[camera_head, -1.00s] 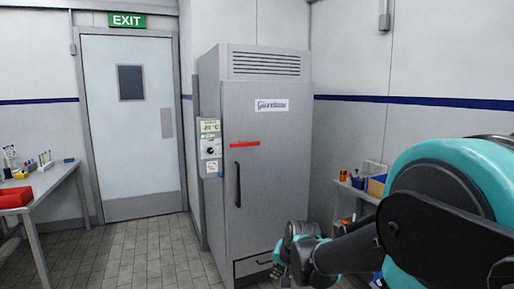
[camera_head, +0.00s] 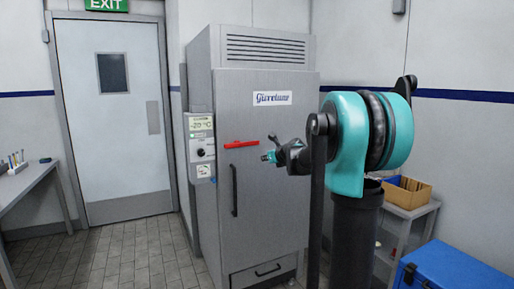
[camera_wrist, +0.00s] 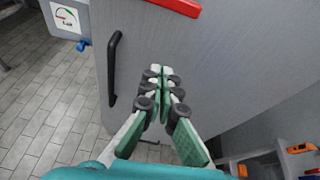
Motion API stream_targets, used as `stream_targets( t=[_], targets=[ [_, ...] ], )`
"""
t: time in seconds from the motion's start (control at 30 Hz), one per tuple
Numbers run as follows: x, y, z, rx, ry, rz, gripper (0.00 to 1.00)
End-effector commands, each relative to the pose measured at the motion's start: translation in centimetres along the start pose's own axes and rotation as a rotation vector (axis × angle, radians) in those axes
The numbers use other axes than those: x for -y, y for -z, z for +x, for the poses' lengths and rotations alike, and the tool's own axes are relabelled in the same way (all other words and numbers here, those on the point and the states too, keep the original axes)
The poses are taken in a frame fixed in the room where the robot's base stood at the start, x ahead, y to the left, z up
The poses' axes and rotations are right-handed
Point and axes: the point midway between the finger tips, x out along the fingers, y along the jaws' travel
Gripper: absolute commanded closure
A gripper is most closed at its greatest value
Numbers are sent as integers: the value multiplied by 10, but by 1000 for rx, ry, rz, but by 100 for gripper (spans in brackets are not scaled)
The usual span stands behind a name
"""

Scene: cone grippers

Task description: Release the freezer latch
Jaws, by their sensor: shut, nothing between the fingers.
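The tall grey freezer (camera_head: 272,205) stands with its door shut. Its latch is a red bar (camera_head: 241,144), lying about level across the upper left of the door; its lower edge also shows at the top of the wrist view (camera_wrist: 182,7). A black upright handle (camera_head: 235,190) is below the latch, and left of my fingers in the wrist view (camera_wrist: 113,68). My gripper (camera_head: 267,157) is in front of the door, right of and a little below the latch in the head view. Its fingers (camera_wrist: 160,72) are together and empty, and appear apart from the latch.
A control panel (camera_head: 202,145) with display and dial is on the freezer's left side. A white door (camera_head: 120,135) and a table (camera_head: 30,185) are at left. A shelf with a cardboard box (camera_head: 407,192) and a blue case (camera_head: 445,272) are at right. The floor before the freezer is clear.

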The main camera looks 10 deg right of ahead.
Motion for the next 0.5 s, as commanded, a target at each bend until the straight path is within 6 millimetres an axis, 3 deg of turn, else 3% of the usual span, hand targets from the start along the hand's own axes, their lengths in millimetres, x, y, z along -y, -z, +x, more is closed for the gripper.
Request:
stream_targets(
  t=[0.13,0.5],
  targets=[
    [9,-10,5,21,12,88,100],
    [10,-11,7,24,13,99,100]
  ],
)
